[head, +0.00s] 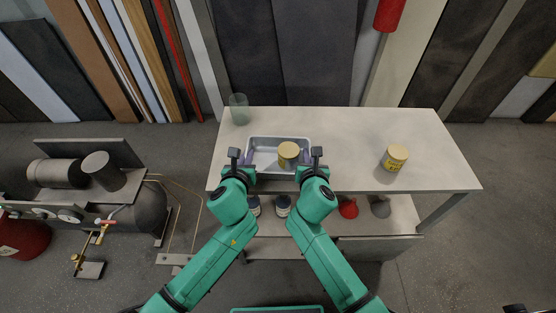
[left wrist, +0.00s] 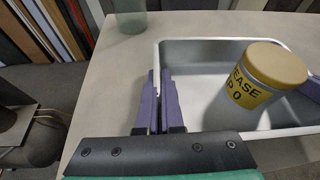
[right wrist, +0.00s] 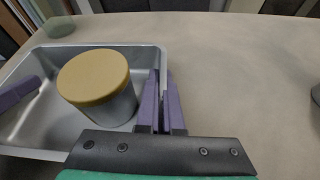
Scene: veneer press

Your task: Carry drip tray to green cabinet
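The drip tray (head: 262,143) is a shallow silver-grey rectangular tray on the table, with a grease tin (head: 288,154) with a yellow lid standing inside it. My left gripper (head: 247,157) is at the tray's left wall; in the left wrist view its purple fingers (left wrist: 161,104) are closed together with the wall between them. My right gripper (head: 305,158) is at the right wall; in the right wrist view its fingers (right wrist: 162,104) are closed on that wall. The tray looks level; whether it touches the table is hard to tell. No green cabinet is clearly visible.
The pale table (head: 340,125) also bears a greenish glass (head: 239,109) at the back left and another yellow-lidded tin (head: 395,158) at the right. A lower shelf holds jars, a red funnel (head: 348,208) and a grey one. A compressor (head: 130,205) stands at the left.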

